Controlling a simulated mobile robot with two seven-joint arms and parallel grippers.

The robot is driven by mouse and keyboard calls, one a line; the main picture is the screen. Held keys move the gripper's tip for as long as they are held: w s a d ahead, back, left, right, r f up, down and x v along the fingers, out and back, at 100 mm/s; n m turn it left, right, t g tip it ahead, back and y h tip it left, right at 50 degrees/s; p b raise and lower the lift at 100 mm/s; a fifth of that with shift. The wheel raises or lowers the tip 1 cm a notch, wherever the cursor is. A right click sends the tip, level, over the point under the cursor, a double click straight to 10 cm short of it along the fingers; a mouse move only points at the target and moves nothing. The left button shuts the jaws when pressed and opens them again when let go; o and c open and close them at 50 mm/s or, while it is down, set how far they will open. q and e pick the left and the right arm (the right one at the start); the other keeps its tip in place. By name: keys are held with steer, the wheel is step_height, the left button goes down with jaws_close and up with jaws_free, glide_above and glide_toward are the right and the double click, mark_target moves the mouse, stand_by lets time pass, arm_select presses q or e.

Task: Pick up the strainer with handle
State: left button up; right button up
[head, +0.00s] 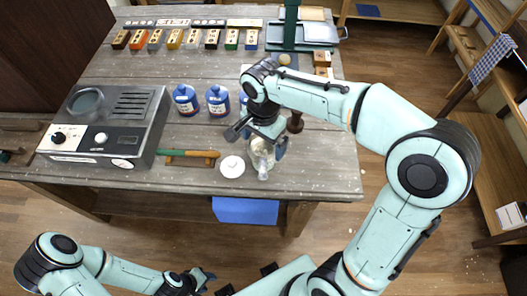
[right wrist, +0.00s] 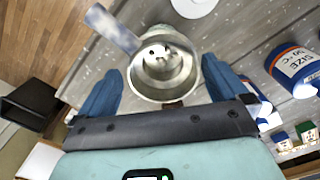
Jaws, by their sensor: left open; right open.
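The strainer (head: 262,158) is a small metal cup near the front edge of the wooden table, with its handle pointing to the front. In the right wrist view the strainer (right wrist: 163,88) shows its round rim, a perforated bottom and a blurred pale handle at upper left. My right gripper (head: 259,142) is over it, open, with blue fingers. In the right wrist view the fingers of my right gripper (right wrist: 160,82) lie on either side of the cup; contact cannot be told. My left gripper (head: 203,279) is open and empty, low in front of the table.
A white disc (head: 232,167) lies just left of the strainer. A green-handled tool (head: 192,154) rests on a stand beside a grey device (head: 105,125). Blue-and-white bottles (head: 186,99) stand behind. A row of small coloured blocks (head: 174,39) lines the back.

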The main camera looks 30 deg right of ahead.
mark_target(263, 150)
steer(key=f, duration=0.4)
steer(key=shift+w+f, duration=0.2)
steer(key=shift+f, duration=0.05)
steer(key=shift+c, duration=0.3)
steer(key=c, duration=0.7)
steer(key=shift+r, duration=0.1)
